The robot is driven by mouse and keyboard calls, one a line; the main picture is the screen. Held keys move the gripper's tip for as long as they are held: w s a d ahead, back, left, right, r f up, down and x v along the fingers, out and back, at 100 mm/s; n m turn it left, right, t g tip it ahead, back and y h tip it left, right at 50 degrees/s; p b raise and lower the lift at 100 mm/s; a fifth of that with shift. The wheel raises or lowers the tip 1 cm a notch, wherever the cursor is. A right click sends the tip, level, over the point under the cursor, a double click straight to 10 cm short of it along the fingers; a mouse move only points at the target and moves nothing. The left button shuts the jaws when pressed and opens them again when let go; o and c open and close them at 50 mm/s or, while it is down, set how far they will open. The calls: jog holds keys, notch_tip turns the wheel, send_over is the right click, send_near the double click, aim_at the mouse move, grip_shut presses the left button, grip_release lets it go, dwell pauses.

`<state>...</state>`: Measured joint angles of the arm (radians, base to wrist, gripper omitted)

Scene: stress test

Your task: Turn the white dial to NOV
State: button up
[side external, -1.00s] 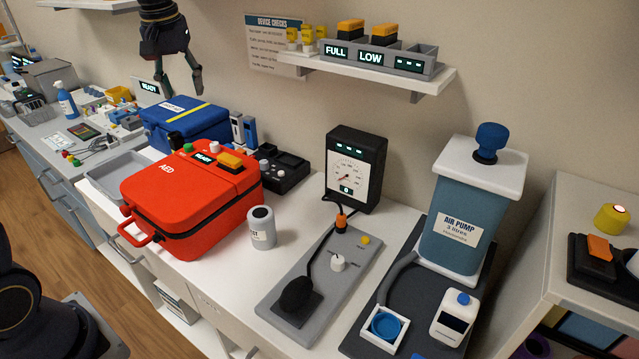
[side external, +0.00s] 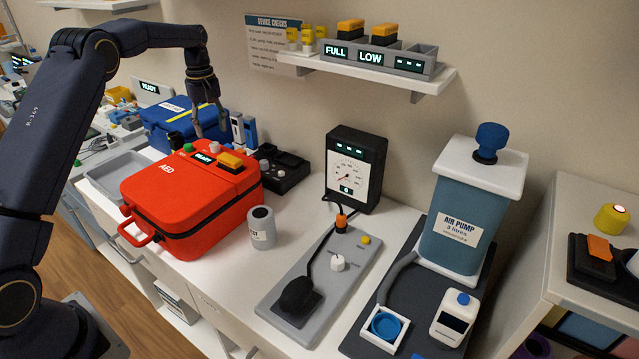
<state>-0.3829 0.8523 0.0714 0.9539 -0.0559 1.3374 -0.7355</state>
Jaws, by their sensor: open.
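A small white knob (side external: 337,263) stands on the grey panel in front of the black gauge. Another small pale knob (side external: 214,147) sits on top of the red AED case (side external: 165,205), near its READY display. No NOV marking is readable, so I cannot tell which knob is the white dial or where it points. My gripper (side external: 211,130) is open and empty, fingers pointing down, above the back of the AED case, close to the green button and the pale knob. I cannot tell whether a fingertip touches anything.
An orange-yellow block (side external: 230,160) and a green button (side external: 188,148) are on the AED case. A blue case (side external: 180,122) stands behind it. A grey cylinder (side external: 262,232), the gauge (side external: 355,168) and the air pump (side external: 455,225) stand to the right. A shelf (side external: 430,82) overhangs the counter.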

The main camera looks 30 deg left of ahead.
aim_at(214, 143)
jog(key=shift+f, duration=2.4)
jog(key=shift+c, duration=0.3)
grip_shut()
